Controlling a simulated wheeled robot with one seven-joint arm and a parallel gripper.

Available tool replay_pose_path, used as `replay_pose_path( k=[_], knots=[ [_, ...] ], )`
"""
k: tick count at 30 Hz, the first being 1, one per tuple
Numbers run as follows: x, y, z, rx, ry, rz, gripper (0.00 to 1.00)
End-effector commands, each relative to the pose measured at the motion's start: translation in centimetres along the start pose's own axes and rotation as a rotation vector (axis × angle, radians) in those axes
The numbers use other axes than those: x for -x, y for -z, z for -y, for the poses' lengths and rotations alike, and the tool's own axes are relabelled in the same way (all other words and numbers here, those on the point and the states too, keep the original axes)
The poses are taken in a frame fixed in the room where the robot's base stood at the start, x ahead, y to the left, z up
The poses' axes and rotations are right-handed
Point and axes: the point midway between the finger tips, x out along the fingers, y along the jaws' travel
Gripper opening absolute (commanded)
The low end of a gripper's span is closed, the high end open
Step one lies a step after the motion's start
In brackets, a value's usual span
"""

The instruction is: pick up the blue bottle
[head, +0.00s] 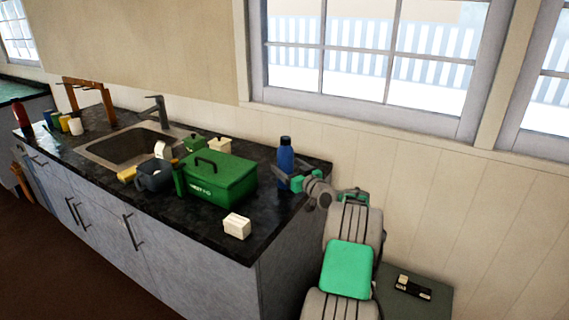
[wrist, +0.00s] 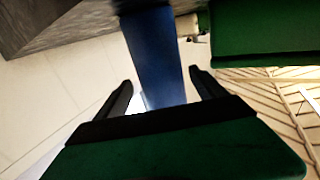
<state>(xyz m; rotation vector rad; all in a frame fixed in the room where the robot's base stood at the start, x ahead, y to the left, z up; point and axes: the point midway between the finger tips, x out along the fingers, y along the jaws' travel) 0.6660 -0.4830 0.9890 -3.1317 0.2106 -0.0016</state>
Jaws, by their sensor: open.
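The blue bottle (head: 286,157) with a dark cap stands upright at the right end of the dark countertop (head: 262,233). My gripper (head: 284,179) reaches in from the right at the bottle's lower part, which it partly hides. In the wrist view the bottle (wrist: 155,55) runs down between the two dark fingers of my gripper (wrist: 163,86). The fingers are open, with a gap visible on each side of the bottle.
A green box (head: 218,178) with a handle stands close left of the bottle; its side also shows in the wrist view (wrist: 262,32). A small white block (head: 237,226) lies at the front edge. A sink (head: 125,146), a dark mug (head: 154,176) and a faucet (head: 156,110) are further left.

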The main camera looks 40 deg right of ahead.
Motion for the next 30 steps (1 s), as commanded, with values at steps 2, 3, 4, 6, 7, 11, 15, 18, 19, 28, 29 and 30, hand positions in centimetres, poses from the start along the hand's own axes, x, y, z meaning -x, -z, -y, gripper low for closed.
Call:
replay_pose_path(
  k=[2, 3, 4, 6, 7, 11, 15, 18, 19, 28, 29, 30],
  knots=[
    [-1.16, 0.11, 0.21, 0.0, 0.004, 0.0, 0.81],
    [-1.45, 0.11, 0.21, 0.0, 0.003, 0.0, 0.81],
    [-1.57, 0.08, 0.21, 0.001, 0.003, 0.0, 0.81],
    [-1.63, 0.01, 0.22, 0.0, 0.002, 0.001, 0.81],
    [-1.63, -0.01, 0.24, 0.0, 0.003, 0.001, 0.81],
    [-1.67, -0.01, 0.37, 0.0, 0.005, 0.001, 0.77],
    [-1.7, -0.01, 0.43, 0.0, 0.006, 0.001, 0.65],
    [-1.69, -0.01, 0.43, 0.0, 0.006, 0.001, 0.57],
    [-1.69, 0.0, 0.43, 0.0, 0.006, 0.001, 0.55],
    [-1.68, -0.01, 0.42, 0.0, 0.005, 0.001, 0.3],
    [-1.68, -0.01, 0.42, 0.0, 0.005, 0.001, 0.28],
    [-1.68, 0.0, 0.42, 0.0, 0.005, 0.001, 0.24]
  ],
)
